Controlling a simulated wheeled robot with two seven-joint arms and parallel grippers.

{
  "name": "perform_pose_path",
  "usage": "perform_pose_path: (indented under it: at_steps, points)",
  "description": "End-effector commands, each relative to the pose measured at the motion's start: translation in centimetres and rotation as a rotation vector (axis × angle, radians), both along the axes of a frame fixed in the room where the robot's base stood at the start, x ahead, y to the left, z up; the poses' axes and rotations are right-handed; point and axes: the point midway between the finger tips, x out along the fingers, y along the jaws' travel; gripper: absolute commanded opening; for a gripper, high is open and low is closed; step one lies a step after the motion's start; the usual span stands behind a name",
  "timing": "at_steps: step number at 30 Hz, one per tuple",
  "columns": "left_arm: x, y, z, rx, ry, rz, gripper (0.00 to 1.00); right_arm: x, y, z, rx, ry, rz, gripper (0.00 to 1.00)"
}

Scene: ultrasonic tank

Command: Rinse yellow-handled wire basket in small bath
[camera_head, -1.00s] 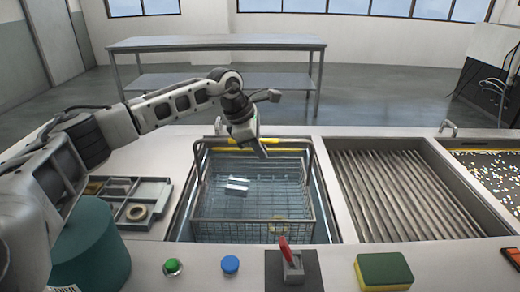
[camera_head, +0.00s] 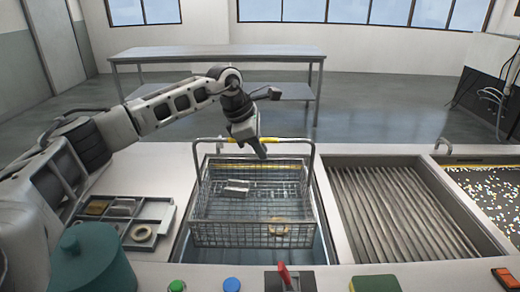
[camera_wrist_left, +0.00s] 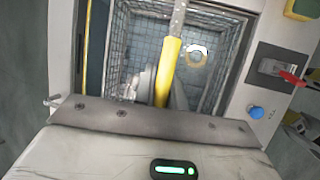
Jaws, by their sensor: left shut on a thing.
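The wire basket (camera_head: 215,235) hangs level over the small bath (camera_head: 325,245), its lower part at about the bath's opening. My left gripper (camera_head: 259,149) is shut on the basket's handle, above the middle of the basket. The yellow grip (camera_wrist_left: 168,72) crosses the left wrist view; in the head view the gripper partly hides it. Inside the basket lie a pale metal block (camera_head: 237,187) and a brass-coloured ring (camera_head: 278,228). The ring also shows in the left wrist view (camera_wrist_left: 197,55). My right gripper is not in view.
A ridged basin (camera_head: 400,205) lies to the right. A parts tray (camera_head: 168,222) and a teal container (camera_head: 92,262) stand left. Along the front are green and blue buttons (camera_head: 231,284), a red lever (camera_head: 284,274) and a sponge (camera_head: 376,284).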

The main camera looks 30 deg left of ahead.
Motion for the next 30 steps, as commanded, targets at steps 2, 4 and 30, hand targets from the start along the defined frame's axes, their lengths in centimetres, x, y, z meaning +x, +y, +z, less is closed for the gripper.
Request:
perform_pose_path:
  at_steps: [2,4,30]
  points:
    - [0.1,-0.1,1.1,-0.003,-0.008,0.000,0.00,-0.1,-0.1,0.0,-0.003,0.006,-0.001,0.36]
    - [0.1,-0.1,1.6,-0.003,-0.008,0.000,0.00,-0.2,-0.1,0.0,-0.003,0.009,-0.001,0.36]
    - [0.1,-0.1,5.9,-0.003,-0.007,0.000,0.00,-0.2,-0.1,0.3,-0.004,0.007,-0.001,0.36]
